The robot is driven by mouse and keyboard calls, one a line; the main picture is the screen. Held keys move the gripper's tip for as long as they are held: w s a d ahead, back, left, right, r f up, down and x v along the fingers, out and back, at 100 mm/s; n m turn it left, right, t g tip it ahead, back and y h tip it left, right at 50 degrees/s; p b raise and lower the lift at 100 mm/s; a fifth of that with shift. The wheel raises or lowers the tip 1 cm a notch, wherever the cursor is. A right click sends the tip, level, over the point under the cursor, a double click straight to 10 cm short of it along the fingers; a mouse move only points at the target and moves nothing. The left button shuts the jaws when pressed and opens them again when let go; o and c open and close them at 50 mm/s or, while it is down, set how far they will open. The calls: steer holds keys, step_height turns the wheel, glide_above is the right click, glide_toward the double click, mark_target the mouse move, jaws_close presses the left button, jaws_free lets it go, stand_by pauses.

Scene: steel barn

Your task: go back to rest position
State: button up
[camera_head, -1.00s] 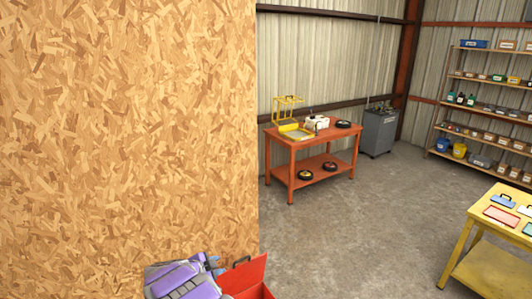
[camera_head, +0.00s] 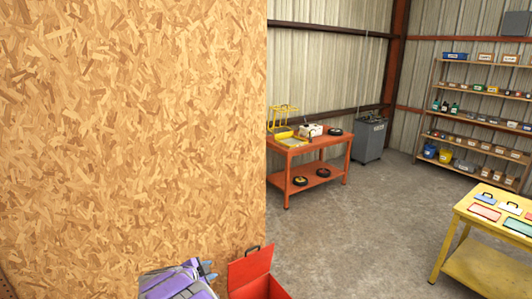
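My gripper (camera_head: 208,270) shows at the bottom edge of the head view, at the end of my purple and grey arm. It has blue-grey tips pointing right. It is in front of the chipboard panel, just left of a red box (camera_head: 262,289). The tips are small and partly overlapped, so I cannot tell whether they are open or shut. I see nothing clearly held. The rest of the arm is cut off by the frame.
A large chipboard panel (camera_head: 130,130) fills the left half, close by. The red box has its lid up. A red table (camera_head: 312,146) stands at the back, a yellow table (camera_head: 485,268) at right, shelves (camera_head: 470,100) behind. Concrete floor between is clear.

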steer(key=w+d+r+n+t+y+b, duration=0.2)
steer(key=w+r+n+y+b, duration=0.25)
steer(key=r, duration=0.65)
steer(key=s+d+r+n+g+y+b, duration=0.25)
steer(key=s+d+r+n+y, duration=0.2)
steer(key=s, duration=0.25)
steer(key=s+d+f+n+g+h+b, duration=0.1)
steer(key=s+d+f+g+b, duration=0.2)
steer(key=s+d, duration=0.6)
steer(key=s+d+f+n+g+h+b, duration=0.2)
steer(key=s+d+f+g, duration=0.2)
steer(key=s, duration=1.9)
steer(key=s+d+f+n+g+h+b, duration=0.1)
steer(key=s+d+f+g+b, duration=0.2)
steer(key=s+d+f, duration=0.5)
steer(key=s+d+g, duration=0.1)
steer(key=s+d, duration=0.5)
steer(key=s, duration=0.2)
steer(key=shift+s+d+n+g+h+b, duration=0.2)
steer(key=shift+d+n+g+h+b, duration=0.1)
steer(key=shift+d+g+h+b, duration=0.1)
steer(key=shift+w+f, duration=0.1)
